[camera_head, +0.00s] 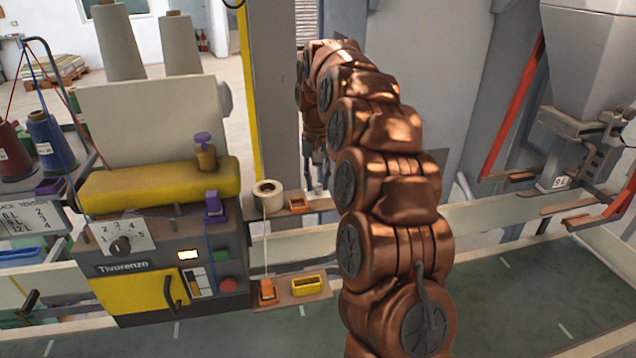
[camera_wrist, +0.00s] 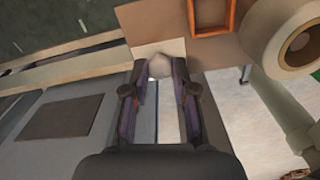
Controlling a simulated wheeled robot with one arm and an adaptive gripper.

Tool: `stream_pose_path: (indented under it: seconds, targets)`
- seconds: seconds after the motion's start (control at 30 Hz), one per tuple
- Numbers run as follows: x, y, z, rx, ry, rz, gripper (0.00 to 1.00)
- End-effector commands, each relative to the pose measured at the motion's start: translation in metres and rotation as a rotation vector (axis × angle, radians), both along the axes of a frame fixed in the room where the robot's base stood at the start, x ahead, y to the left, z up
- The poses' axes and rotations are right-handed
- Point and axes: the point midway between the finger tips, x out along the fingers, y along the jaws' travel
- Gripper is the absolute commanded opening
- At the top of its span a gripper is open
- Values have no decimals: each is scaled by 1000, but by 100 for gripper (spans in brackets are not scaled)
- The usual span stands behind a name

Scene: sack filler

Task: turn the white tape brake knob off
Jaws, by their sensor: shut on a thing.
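The white tape brake knob (camera_wrist: 160,66) is a small, faceted, off-white knob at the top middle of the wrist view, in front of a pale plate (camera_wrist: 150,49). My gripper (camera_wrist: 161,80) has its two purple-sided fingertips on either side of the knob and is shut on it. In the head view my gripper (camera_head: 318,182) points down beside the tape shelf, partly behind my copper arm. The knob shows there only as a small pale spot, too small to read its turn angle.
A white tape roll (camera_head: 268,194) stands on the shelf, with an orange square tray (camera_head: 299,205) between it and my gripper. A yellow tray (camera_head: 307,285) sits on a lower shelf. The yellow and grey sewing machine (camera_head: 140,270) stands at left, the sack spout (camera_head: 590,65) at right.

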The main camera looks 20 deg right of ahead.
Motion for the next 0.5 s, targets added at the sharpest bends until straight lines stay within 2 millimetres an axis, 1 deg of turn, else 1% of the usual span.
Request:
stream_pose_path:
  seconds: [0.2, 0.5]
  targets:
    - [0, 0, -1, -1, -2, 206, 0]
    - [1, 1, 0, -1, -2, 466, 0]
